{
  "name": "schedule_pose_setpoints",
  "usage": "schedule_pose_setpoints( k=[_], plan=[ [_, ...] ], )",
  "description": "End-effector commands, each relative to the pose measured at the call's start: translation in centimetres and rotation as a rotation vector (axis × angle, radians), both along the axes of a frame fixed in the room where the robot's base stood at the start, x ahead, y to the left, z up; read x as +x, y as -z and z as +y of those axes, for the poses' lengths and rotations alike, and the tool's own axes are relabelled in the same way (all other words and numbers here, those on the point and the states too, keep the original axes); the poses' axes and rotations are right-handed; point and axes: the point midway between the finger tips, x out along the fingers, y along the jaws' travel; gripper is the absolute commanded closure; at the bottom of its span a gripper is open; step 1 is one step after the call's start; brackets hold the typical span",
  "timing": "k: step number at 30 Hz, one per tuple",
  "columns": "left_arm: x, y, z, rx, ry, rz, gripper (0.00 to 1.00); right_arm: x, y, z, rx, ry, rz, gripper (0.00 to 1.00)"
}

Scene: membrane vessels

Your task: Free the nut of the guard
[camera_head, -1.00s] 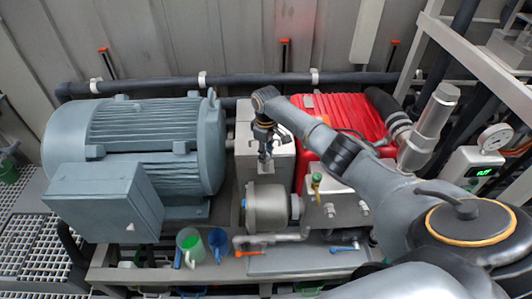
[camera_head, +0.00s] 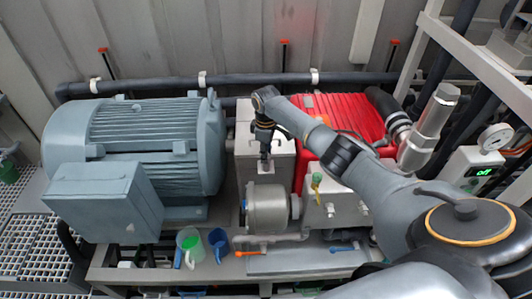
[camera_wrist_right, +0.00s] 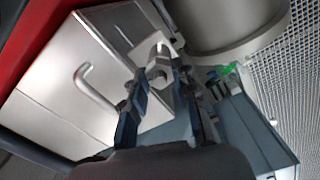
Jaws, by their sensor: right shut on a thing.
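The guard (camera_head: 248,135) is a pale grey metal box between the blue-grey motor and the red machine. In the right wrist view the guard (camera_wrist_right: 55,95) shows as flat silver panels with a bent rod handle (camera_wrist_right: 88,92). My right gripper (camera_head: 265,157) points down at the guard's front. In the wrist view the right gripper (camera_wrist_right: 160,75) has its fingers on either side of the small metal nut (camera_wrist_right: 157,68) and is shut on it. The fingers partly hide the nut. My left gripper is not in view.
The large motor (camera_head: 150,135) stands left and the red machine (camera_head: 340,118) right. A round metal housing (camera_head: 266,208) sits below the guard. Green and blue jugs (camera_head: 218,243) stand in front. A gauge (camera_head: 494,138) and a green display (camera_head: 483,172) are at right.

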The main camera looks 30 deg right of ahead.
Motion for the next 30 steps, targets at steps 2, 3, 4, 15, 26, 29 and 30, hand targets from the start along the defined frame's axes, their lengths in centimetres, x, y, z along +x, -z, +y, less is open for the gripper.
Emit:
schedule_pose_setpoints(
  k=[2,3,4,15,26,29,30],
  plan=[
    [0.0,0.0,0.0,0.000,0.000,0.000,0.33,0.1,-0.1,0.0,0.000,0.001,-0.004,0.60],
    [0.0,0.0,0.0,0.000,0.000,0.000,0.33,0.1,-0.1,0.0,0.000,0.001,-0.004,0.52],
    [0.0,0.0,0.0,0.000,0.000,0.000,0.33,0.1,-0.1,0.0,0.000,0.001,-0.004,0.49],
    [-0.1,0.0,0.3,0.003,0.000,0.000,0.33,0.1,-0.6,0.0,0.001,0.001,-0.002,0.49],
    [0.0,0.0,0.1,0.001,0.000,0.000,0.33,0.1,-7.4,0.0,0.000,-0.001,-0.006,0.49],
    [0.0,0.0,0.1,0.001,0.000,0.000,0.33,0.2,-9.3,0.0,0.000,0.001,-0.006,0.49],
    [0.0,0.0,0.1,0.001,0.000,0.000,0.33,0.1,-9.9,0.0,0.000,0.001,-0.005,0.49]
  ],
)
